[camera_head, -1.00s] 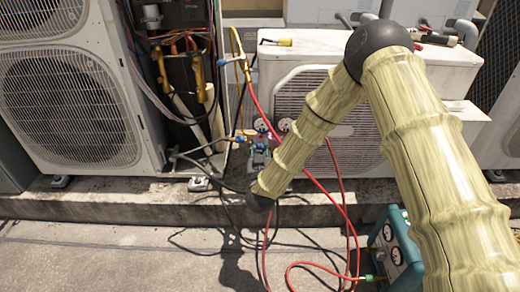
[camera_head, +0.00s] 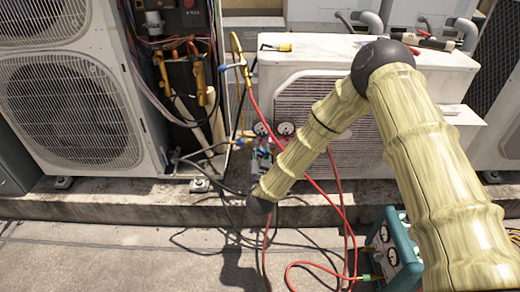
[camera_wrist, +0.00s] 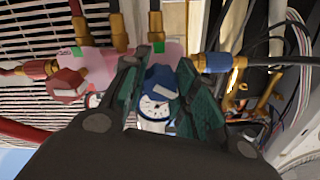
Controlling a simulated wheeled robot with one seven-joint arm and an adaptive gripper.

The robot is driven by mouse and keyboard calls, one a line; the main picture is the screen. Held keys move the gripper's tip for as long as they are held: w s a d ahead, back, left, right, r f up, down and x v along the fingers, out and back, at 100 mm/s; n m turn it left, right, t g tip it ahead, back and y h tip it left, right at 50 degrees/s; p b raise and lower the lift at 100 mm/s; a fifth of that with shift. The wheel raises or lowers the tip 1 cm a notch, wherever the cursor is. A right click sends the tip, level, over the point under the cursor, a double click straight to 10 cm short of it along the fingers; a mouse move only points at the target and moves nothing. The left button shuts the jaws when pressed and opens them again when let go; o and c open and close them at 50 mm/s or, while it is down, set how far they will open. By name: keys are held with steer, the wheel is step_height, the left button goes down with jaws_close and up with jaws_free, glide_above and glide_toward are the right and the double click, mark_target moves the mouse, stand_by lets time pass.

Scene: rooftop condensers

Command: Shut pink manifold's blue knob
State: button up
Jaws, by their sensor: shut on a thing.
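The pink manifold (camera_wrist: 98,60) shows in the wrist view, with brass fittings on its top and side. Its blue knob (camera_wrist: 160,78) sits between the two green-padded fingers of my gripper (camera_wrist: 159,92), which is shut on it. The knob's face has a white dial-like part below it. A red knob (camera_wrist: 68,84) is at the manifold's left end, clear of the fingers. In the head view the manifold's two gauges (camera_head: 262,129) show beside my forearm, and the gripper (camera_head: 260,160) is mostly hidden by my arm.
Red hoses (camera_head: 342,195) loop from the manifold over the ground by a teal gauge box (camera_head: 393,248). A blue hose fitting (camera_wrist: 222,62) is right of the fingers. Condenser units stand left (camera_head: 70,105) and behind (camera_head: 300,62). Loose hoses lie on the paving.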

steer(key=m+p, duration=0.2)
steer(key=m, duration=0.3)
steer(key=shift+d+m, duration=0.15)
steer(key=shift+m, duration=0.15)
steer(key=m+p, duration=0.1)
steer(key=m, duration=0.4)
steer(key=shift+m, duration=0.3)
steer(key=o, duration=1.1)
steer(key=shift+c, duration=0.2)
